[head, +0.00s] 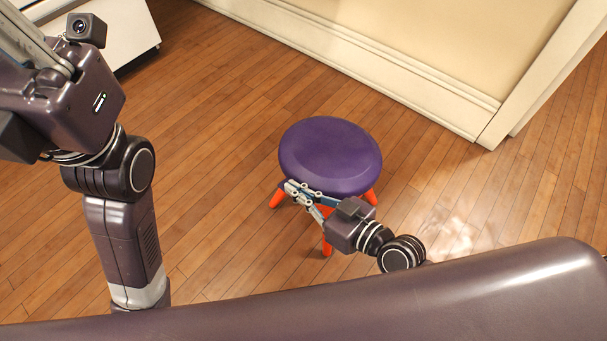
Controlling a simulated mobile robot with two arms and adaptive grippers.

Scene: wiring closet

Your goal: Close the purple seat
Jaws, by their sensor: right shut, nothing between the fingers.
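The purple seat (330,152) is a round cushion on a low stool with orange legs (371,197), standing on the wooden floor. The seat lies flat on top of the stool. My right gripper (289,187) is shut and empty. Its fingers are at the near left edge of the seat and overlap it in the picture; I cannot tell whether they touch it. The gripper and wrist hide part of the seat's near rim and the legs below. My left arm comes in at the left, and its gripper fingers are not in view.
A cream wall with a white baseboard (400,75) runs behind the stool, ending at a white trim corner at right. A white cabinet (118,28) stands at the top left. The wooden floor (215,120) around the stool is clear.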

